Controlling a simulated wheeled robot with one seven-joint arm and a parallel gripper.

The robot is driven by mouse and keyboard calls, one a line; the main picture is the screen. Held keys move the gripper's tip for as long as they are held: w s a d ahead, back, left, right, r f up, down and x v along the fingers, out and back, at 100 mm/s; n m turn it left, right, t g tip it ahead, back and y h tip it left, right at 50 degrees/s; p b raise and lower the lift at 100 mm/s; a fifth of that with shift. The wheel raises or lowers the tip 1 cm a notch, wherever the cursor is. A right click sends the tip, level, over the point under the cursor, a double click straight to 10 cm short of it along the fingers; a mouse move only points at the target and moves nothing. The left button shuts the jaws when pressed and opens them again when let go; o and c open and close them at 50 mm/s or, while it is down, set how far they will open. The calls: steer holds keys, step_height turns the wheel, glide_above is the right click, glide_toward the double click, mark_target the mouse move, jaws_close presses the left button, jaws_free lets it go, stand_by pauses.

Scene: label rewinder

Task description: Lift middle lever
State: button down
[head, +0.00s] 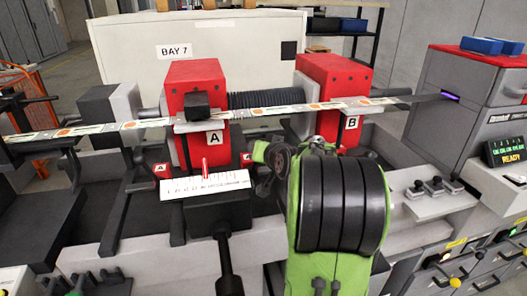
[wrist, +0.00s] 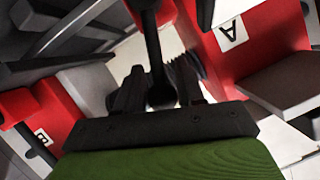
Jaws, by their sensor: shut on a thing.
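A black lever (wrist: 153,45) with a rounded end runs down from the top of the wrist view, between the two red blocks. My gripper (wrist: 160,90) is shut on its lower end, with one dark finger on each side. In the head view my green and black arm covers most of the gripper and the lever, so I cannot see how far the lever is raised there. The red block A (head: 198,88) and the red block B (head: 335,82) stand behind my arm; they also flank the gripper in the wrist view.
A printed label strip (head: 270,110) crosses in front of both blocks. A white scale plate (head: 205,184) with a red pointer lies left of my arm. A console with small black knobs (head: 437,184) and a grey cabinet (head: 466,100) stand at right.

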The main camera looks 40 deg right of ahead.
stand_by(0.4)
steer(key=c, duration=0.8)
jaws_free()
steer(key=shift+a, duration=0.1)
steer(key=v, duration=1.5)
steer(key=shift+s+r, duration=0.15)
steer(key=shift+s, duration=0.15)
